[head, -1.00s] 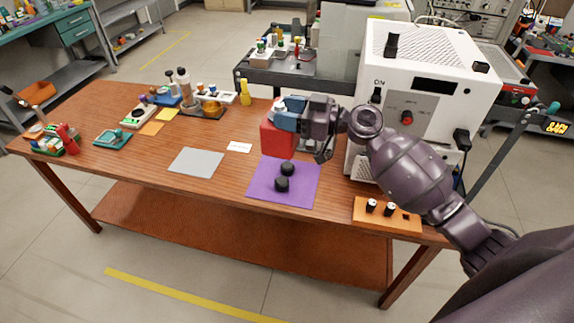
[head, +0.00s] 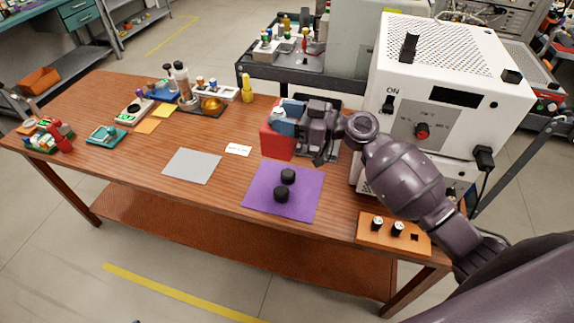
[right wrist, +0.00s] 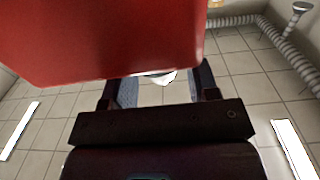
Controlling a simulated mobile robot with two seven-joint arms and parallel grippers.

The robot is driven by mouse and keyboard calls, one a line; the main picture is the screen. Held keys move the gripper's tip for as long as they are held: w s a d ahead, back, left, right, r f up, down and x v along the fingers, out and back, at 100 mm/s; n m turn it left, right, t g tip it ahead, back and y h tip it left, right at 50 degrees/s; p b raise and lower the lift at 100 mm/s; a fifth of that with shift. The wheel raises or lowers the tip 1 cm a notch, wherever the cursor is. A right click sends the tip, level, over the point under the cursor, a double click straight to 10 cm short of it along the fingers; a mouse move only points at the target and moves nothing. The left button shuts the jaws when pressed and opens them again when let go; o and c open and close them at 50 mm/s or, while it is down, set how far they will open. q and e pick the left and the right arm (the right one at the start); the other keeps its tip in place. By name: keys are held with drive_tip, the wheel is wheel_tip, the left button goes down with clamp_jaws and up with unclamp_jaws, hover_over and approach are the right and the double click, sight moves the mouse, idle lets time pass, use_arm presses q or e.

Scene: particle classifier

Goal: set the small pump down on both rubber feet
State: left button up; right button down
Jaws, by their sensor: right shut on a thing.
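The small pump, a red block (head: 275,142) with a pale part at its top, is held by my right gripper (head: 287,121), which comes in from the right. The blue fingertips are shut on its upper part. The pump is near the back edge of the purple mat (head: 257,205), behind the two rubber feet. These are black round feet, one farther back (head: 288,176) and one nearer (head: 281,194), standing apart on the mat. The pump is not on them. In the right wrist view the red body (right wrist: 105,38) fills the upper left and partly hides the fingers. My left gripper is not in view.
A white machine (head: 446,62) with a red knob stands close behind my right arm. A grey plate (head: 192,166) and a white card (head: 238,149) lie left of the mat. Small instruments line the table's back left.

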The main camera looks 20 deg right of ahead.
sight(287, 153)
wheel_tip(287, 153, down, 12)
drive_tip(key=shift+r, duration=0.2)
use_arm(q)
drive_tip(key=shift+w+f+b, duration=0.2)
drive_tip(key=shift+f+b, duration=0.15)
use_arm(e)
wheel_tip(287, 153, down, 4)
drive_tip(key=shift+r, duration=0.2)
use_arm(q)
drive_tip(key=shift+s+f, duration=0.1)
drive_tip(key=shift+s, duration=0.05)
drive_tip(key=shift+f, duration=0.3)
use_arm(e)
drive_tip(key=shift+f, duration=0.15)
use_arm(q)
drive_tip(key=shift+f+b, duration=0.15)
drive_tip(key=shift+b, duration=0.25)
use_arm(e)
drive_tip(key=c, duration=0.7)
unclamp_jaws()
drive_tip(key=shift+f, duration=0.1)
drive_tip(key=o, duration=0.3)
